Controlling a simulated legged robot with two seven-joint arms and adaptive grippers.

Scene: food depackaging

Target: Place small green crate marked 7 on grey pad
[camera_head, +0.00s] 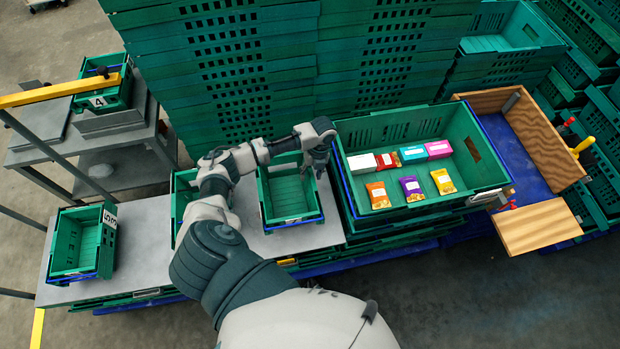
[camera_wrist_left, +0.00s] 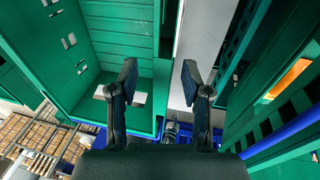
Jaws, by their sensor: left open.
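Small green crates stand on the grey table, one in the middle (camera_head: 287,192), one partly hidden behind my left arm (camera_head: 183,190), and one at the left end (camera_head: 78,245). I cannot read a 7 on any of them. My left gripper (camera_head: 318,168) is open at the upper right corner of the middle crate. In the left wrist view the fingers (camera_wrist_left: 160,75) are apart, with this crate's side wall (camera_wrist_left: 167,40) between or just beyond them. A flat dark grey pad (camera_head: 40,122) lies on the cart at the left. My right gripper is not in view.
A green crate marked 4 (camera_head: 106,92) stands on the cart (camera_head: 120,150), beside a yellow bar (camera_head: 45,95). A large green crate (camera_head: 460,190) holding several colourful packets stands close right of my gripper. Tall crate stacks (camera_head: 230,70) rise behind.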

